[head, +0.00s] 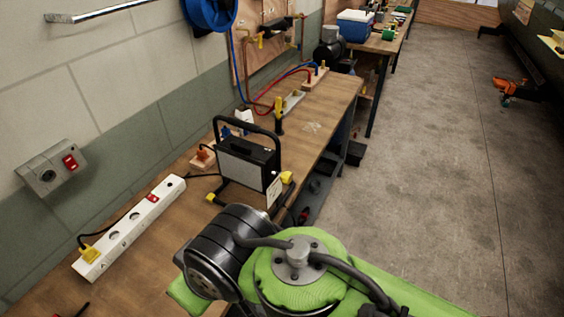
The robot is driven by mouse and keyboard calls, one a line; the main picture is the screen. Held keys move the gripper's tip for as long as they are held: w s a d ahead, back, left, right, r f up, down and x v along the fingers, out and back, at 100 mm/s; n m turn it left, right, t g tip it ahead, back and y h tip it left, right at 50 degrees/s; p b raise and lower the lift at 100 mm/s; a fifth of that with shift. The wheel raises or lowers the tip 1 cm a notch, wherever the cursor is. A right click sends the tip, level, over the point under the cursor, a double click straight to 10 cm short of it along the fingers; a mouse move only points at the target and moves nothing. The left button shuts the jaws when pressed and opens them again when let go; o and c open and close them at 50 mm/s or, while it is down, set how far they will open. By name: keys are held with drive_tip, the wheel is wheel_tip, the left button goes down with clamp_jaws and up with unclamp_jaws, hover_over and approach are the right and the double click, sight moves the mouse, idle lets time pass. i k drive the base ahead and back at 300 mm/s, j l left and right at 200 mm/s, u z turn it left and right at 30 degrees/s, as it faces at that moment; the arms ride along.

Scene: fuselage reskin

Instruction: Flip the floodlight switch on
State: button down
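The floodlight (248,165) stands upright on the wooden workbench, a black box with a carrying handle and yellow-tipped feet. A pale label (273,190) hangs at its right side. I cannot make out a switch on its housing. A white power strip (130,229) lies on the bench to its left, with a red switch (152,198) and a yellow plug (90,254) in its near end. A wall socket box (50,170) carries another red switch (70,162). My green and black arm fills the bottom middle, in front of the floodlight. My gripper is out of view.
The workbench (320,113) runs along the left wall, with a hose fitting, yellow-handled tool and small wooden blocks behind the floodlight. A second bench holds a blue cooler (354,26). The concrete floor (435,150) at right is clear, except an orange item (515,88) far right.

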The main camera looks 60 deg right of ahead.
sight(274, 193)
drive_tip(key=z, duration=1.5)
drive_tip(key=l+u, duration=0.35)
drive_tip(key=l, duration=0.35)
drive_tip(key=l+u, duration=0.35)
drive_tip(key=l, duration=0.4)
drive_tip(key=i+l+u, duration=0.1)
drive_tip(key=u, duration=0.3)
drive_tip(key=l+u, duration=0.2)
drive_tip(key=u, duration=0.15)
drive_tip(key=l+u, duration=0.15)
drive_tip(key=u, duration=0.25)
drive_tip(key=i+l+u, duration=0.1)
drive_tip(key=u, duration=0.3)
drive_tip(key=k+l, duration=0.05)
drive_tip(key=l, duration=0.05)
